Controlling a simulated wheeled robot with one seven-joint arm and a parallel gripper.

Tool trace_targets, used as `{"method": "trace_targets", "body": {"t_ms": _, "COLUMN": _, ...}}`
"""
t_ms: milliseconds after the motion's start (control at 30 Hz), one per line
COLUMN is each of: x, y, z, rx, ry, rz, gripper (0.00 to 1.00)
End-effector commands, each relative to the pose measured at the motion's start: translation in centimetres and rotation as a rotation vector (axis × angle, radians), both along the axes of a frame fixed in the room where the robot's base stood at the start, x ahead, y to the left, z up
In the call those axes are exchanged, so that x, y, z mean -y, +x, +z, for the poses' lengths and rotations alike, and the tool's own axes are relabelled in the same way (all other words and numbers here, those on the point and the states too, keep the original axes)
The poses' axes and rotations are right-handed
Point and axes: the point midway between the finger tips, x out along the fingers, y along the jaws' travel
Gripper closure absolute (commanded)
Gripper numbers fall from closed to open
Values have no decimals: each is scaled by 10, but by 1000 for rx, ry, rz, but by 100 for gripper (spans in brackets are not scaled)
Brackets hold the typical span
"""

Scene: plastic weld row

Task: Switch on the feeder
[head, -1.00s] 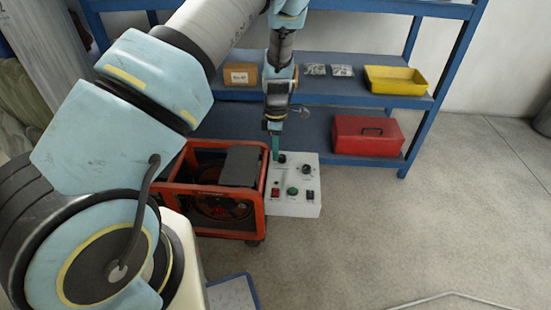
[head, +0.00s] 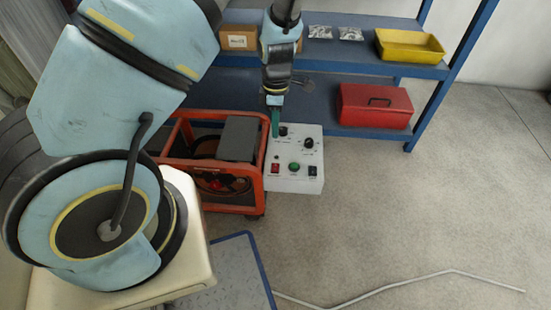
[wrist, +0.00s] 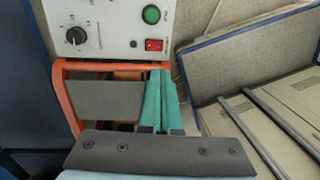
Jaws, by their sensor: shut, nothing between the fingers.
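A pale grey control box (head: 308,185) stands beside an orange-framed machine (head: 185,170); I cannot tell which part is the feeder. The box has black knobs (head: 309,143), a red rocker switch (head: 276,169), a green button (head: 294,167) and a black switch (head: 312,171). The wrist view shows the red switch (wrist: 155,45), the green button (wrist: 151,14) and one knob (wrist: 75,35). My gripper (head: 275,134) has green fingers, shut and empty, at the box's far left corner. In the wrist view its fingertips (wrist: 161,73) appear below the red switch. Contact cannot be told.
A blue shelf behind holds a red toolbox (head: 376,105), a yellow bin (head: 408,46) and a cardboard box (head: 239,38). A blue-edged panel (head: 238,275) lies in front. A thin pale line (head: 400,283) crosses the floor. The floor to the right is largely clear.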

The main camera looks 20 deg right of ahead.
Motion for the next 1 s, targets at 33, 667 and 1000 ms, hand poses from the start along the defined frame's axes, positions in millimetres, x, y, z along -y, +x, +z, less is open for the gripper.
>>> {"method": "trace_targets", "body": {"t_ms": 33, "x": 0, "y": 0, "z": 0, "rx": 0, "ry": 0, "rz": 0, "gripper": 100}}
{"method": "trace_targets", "body": {"t_ms": 667, "x": -5, "y": -8, "z": -76, "rx": -2, "ry": 2, "rz": 1, "gripper": 100}}
{"method": "trace_targets", "body": {"t_ms": 1000, "x": -7, "y": -14, "z": -129, "rx": -2, "ry": 1, "rz": 0, "gripper": 100}}
